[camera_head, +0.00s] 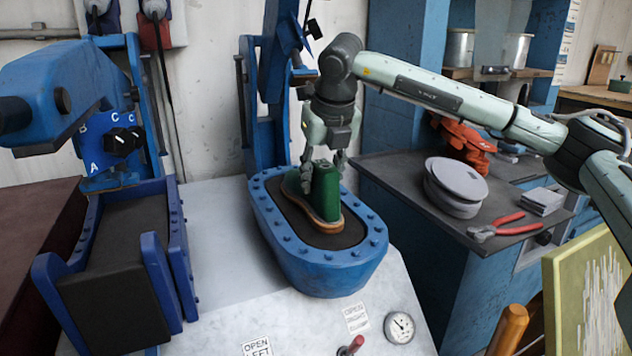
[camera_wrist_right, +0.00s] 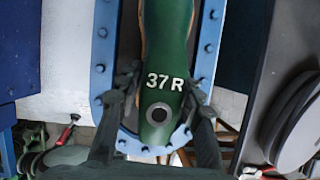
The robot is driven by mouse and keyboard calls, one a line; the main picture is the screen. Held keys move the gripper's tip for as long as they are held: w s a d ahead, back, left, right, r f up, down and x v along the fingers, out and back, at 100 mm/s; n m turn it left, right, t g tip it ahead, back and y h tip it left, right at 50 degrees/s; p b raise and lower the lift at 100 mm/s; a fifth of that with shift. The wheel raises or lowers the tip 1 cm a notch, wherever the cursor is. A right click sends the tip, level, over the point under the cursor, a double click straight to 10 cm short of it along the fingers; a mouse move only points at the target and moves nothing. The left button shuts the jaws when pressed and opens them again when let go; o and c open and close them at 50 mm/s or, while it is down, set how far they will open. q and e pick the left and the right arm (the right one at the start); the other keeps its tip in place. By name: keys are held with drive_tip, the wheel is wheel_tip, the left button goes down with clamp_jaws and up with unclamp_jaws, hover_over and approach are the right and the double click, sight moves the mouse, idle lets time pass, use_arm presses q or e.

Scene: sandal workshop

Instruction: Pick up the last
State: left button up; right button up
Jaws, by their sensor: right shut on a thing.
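The green last (camera_head: 326,196) stands on a tan sole (camera_head: 331,226) inside the oval blue press bed (camera_head: 325,272). In the right wrist view the last (camera_wrist_right: 166,50) carries the white marking "37 R" and a dark round hole. My right gripper (camera_head: 323,172) comes down from above and is shut on the last, with one finger on each side in the right wrist view (camera_wrist_right: 162,88). The sole is partly hidden by the last and the fingers. My left gripper is not in view.
A second blue press (camera_head: 115,125) stands at the left. The blue column (camera_head: 265,110) rises behind the bed. On the dark bench (camera_head: 400,180) at right lie grey discs (camera_head: 456,180) and red-handled pliers (camera_head: 505,227). A gauge (camera_head: 399,327) and red lever (camera_head: 351,345) are in front.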

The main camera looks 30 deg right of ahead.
sight(319, 161)
drive_tip(key=shift+r, duration=0.1)
drive_tip(key=shift+w+r, duration=0.1)
drive_tip(key=shift+r, duration=0.5)
wheel_tip(319, 161, up, 2)
drive_tip(key=shift+r, duration=0.25)
use_arm(q)
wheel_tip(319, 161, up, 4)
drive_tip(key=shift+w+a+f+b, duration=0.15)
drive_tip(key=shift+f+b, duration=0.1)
drive_tip(key=shift+b, duration=0.5)
use_arm(e)
drive_tip(key=s+a+r, duration=0.3)
drive_tip(key=a+r, duration=0.4)
drive_tip(key=a, duration=0.4)
drive_tip(key=shift+a, duration=0.2)
